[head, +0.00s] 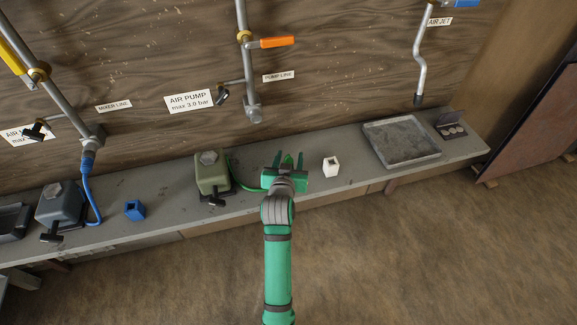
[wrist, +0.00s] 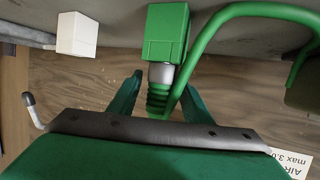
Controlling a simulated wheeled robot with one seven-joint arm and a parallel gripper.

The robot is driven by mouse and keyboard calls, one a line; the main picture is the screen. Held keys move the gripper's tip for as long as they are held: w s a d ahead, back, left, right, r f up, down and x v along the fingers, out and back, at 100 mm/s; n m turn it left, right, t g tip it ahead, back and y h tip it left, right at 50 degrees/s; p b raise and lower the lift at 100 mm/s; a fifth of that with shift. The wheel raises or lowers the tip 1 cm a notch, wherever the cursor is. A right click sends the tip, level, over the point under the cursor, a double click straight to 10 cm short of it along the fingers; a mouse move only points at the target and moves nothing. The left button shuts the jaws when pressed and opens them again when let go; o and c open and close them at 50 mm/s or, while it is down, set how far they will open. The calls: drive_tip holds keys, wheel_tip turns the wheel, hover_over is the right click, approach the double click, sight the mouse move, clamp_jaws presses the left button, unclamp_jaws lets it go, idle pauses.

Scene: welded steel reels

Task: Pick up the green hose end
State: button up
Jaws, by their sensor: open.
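The green hose end (wrist: 165,42) is a green block with a metal collar and a ribbed green tip, near the top middle of the wrist view. In the head view, its green tip (head: 288,160) shows between my fingers; the rest is mostly hidden by my gripper. A green hose (wrist: 245,12) curves beside it in the wrist view and runs left to an olive reel box (head: 212,174) in the head view. My gripper (wrist: 160,98) is open, with one finger on each side of the ribbed tip. I cannot tell whether either finger touches it.
A white block (head: 331,166) stands on the bench just right of my gripper. A grey tray (head: 401,142) lies farther right. A blue block (head: 134,210) and a grey reel box (head: 60,205) are at the left. A vertical pipe (head: 245,60) hangs on the wall behind.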

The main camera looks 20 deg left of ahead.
drive_tip(key=shift+w+a+f, duration=0.1)
drive_tip(key=shift+w, duration=0.3)
clamp_jaws()
drive_tip(key=shift+r, duration=0.5)
drive_tip(key=s+r, duration=0.1)
drive_tip(key=r, duration=0.1)
drive_tip(key=s+d+r, duration=0.1)
drive_tip(key=r, duration=0.1)
drive_tip(key=s+r, duration=0.2)
drive_tip(key=r, duration=0.1)
drive_tip(key=shift+d, duration=0.25)
drive_tip(key=d+r+v, duration=0.1)
drive_tip(key=v, duration=1)
drive_tip(key=shift+w, duration=0.4)
